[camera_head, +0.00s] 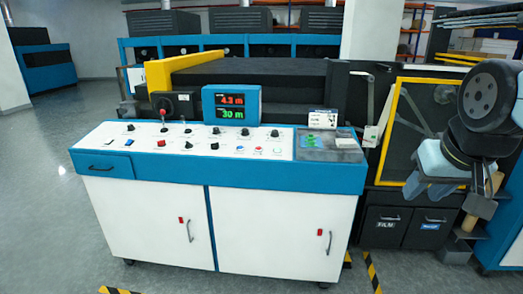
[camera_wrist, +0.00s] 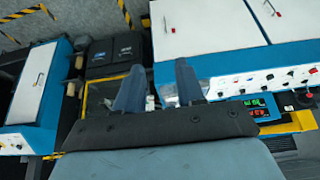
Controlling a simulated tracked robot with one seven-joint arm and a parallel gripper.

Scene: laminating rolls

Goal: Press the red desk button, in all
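The control desk (camera_head: 130,168) has a white sloped top, blue trim and white doors. A small red button (camera_head: 258,149) sits in the front row of its panel, between a blue and a green one. My gripper (camera_head: 427,192) hangs to the right of the desk, well apart from the button. In the wrist view my gripper (camera_wrist: 159,78) has its two fingers spread, with nothing between them. The desk (camera_wrist: 225,70) is at the upper right there; I cannot single out the button in that view.
A display (camera_head: 232,105) reading 4.3 m and 30 m stands behind the panel. A grey tray (camera_head: 315,155) is at the desk's right end. A yellow-framed door (camera_head: 398,130) and dark FILM bins (camera_head: 385,226) are near my gripper. The floor at left is clear.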

